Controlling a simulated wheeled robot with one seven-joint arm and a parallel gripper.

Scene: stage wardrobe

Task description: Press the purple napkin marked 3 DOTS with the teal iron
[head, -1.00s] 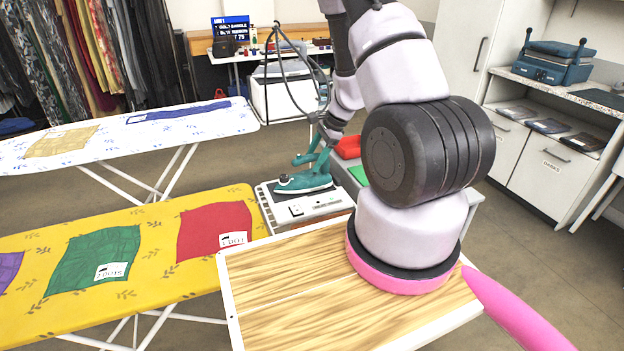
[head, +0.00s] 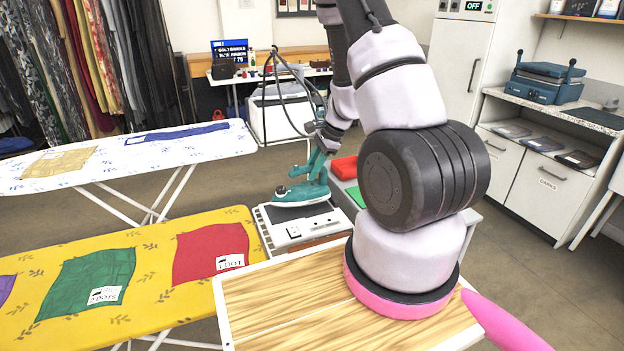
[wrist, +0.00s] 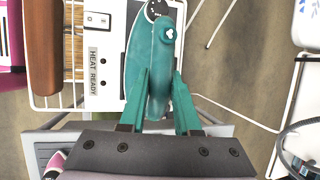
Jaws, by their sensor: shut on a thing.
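The teal iron (head: 302,192) is held in my gripper (head: 318,164), which is shut on its handle. The iron is over the white heating station (head: 300,240). A dark plate shows under it; a small gap seems to be there. The wrist view shows my gripper's teal fingers (wrist: 159,105) on both sides of the iron's handle (wrist: 157,75). The purple napkin (head: 5,288) is cut off at the left edge of the head view, on the yellow ironing board (head: 150,320); its label is out of view. A green 2 DOTS napkin (head: 90,278) and red 1 DOT napkin (head: 205,250) lie beside it.
A label HEAT READY (wrist: 93,72) shows on the station. A white patterned board (head: 110,160) with tan and blue cloths stands behind the yellow one. A red block (head: 343,167) is right of the iron. My wooden deck (head: 290,310) is in front.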

